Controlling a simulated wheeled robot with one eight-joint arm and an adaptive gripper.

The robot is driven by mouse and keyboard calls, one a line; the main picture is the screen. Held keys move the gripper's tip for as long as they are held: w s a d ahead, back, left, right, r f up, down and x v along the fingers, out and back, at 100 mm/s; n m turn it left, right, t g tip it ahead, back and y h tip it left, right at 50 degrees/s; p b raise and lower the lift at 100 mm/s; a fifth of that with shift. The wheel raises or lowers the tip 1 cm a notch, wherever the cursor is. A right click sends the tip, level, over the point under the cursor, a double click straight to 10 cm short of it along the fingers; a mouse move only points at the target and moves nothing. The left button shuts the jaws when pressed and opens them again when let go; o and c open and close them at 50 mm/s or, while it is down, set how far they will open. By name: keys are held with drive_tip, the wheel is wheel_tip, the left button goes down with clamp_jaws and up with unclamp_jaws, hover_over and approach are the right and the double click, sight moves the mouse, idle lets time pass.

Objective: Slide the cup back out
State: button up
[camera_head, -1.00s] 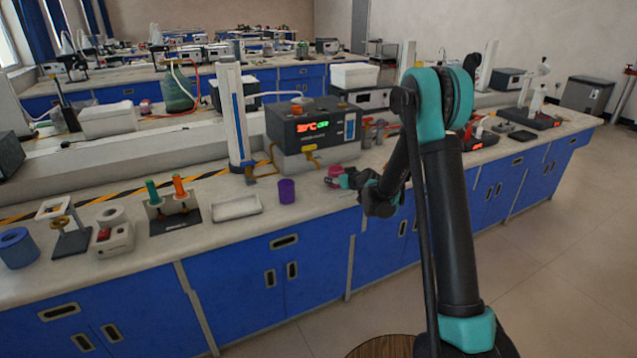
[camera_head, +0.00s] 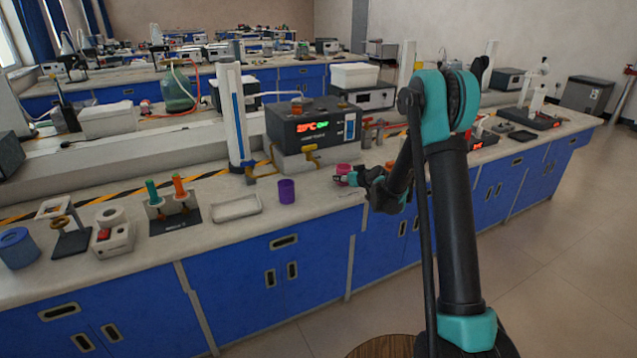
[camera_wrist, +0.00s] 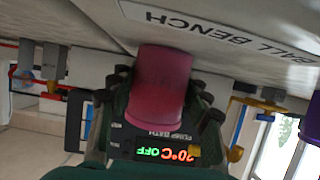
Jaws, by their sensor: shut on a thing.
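The pink cup (camera_head: 343,168) stands at the bench front, right of the pump bath's valve, partly hidden by my gripper (camera_head: 349,179). In the wrist view the pink cup (camera_wrist: 162,85) fills the middle, between the dark fingers of my gripper (camera_wrist: 165,110). The fingers are shut on its sides. The cup's far end is close to the pale bench surface, and I cannot tell whether it touches. A purple cup (camera_head: 286,190) stands apart to the left, in front of the pump bath.
The pump bath (camera_head: 300,130), with a lit display, stands behind the cups. A white tray (camera_head: 236,208) lies left of the purple cup. A tall white column (camera_head: 232,115) stands behind it. The bench front edge runs close below my gripper.

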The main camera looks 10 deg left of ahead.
drive_tip(key=shift+w+d, duration=0.4)
drive_tip(key=shift+d, duration=0.25)
drive_tip(key=o, duration=0.9)
drive_tip(key=shift+v, duration=4.15)
drive_tip(key=shift+s+d+r, duration=0.2)
drive_tip(key=shift+s, duration=0.05)
